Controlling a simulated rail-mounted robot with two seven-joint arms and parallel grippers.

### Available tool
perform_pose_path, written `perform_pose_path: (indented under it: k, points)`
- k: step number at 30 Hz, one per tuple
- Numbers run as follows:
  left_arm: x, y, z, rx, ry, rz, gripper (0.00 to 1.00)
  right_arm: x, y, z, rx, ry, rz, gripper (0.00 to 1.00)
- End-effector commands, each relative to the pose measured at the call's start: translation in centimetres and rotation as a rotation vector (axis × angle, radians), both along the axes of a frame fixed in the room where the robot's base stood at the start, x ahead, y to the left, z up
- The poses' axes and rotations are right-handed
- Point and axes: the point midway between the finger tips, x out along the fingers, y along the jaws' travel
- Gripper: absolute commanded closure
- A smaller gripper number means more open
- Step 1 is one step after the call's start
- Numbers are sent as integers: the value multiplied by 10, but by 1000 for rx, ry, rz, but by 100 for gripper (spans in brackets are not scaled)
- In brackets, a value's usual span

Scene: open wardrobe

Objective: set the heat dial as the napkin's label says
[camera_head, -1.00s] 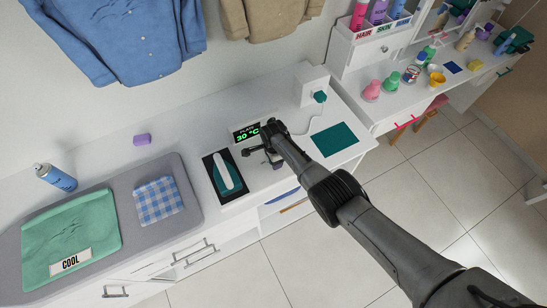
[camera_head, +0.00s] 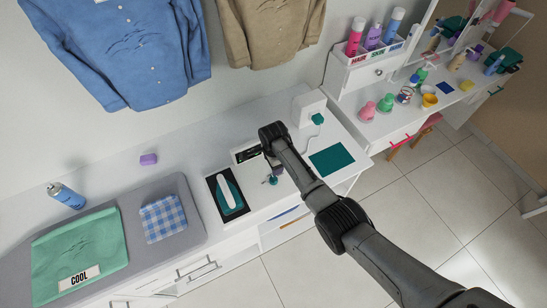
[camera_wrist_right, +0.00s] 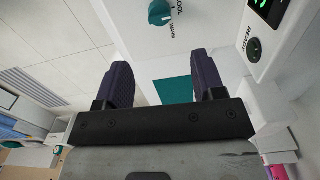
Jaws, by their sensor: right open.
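The heat dial is a small teal knob (camera_wrist_right: 160,12) at the top edge of the wrist view, with COOL and WARM printed beside it. It also shows in the head view (camera_head: 273,180). My right gripper (camera_wrist_right: 161,62) is open and empty, with purple fingers; the dial shows beyond the fingertips, apart from them. In the head view the gripper (camera_head: 276,172) is partly hidden under its arm. A blue checked cloth (camera_head: 163,218) lies on the grey board with no label visible. A green folded cloth (camera_head: 78,250) to its left bears the label COOL (camera_head: 79,279). My left gripper is out of view.
A teal iron (camera_head: 229,194) stands left of the dial. A teal mat (camera_head: 331,160) lies right.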

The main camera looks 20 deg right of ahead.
Motion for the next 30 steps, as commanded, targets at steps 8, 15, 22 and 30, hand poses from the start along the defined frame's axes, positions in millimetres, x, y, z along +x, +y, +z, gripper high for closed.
perform_pose_path:
  k: [8,15,22,30]
  points:
    - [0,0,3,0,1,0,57,-1,0,16,0,1,0,37]
    - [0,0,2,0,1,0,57,-1,0,16,0,1,0,37]
    - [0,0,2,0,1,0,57,0,0,16,0,1,0,37]
    - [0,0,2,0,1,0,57,0,0,16,0,1,108,37]
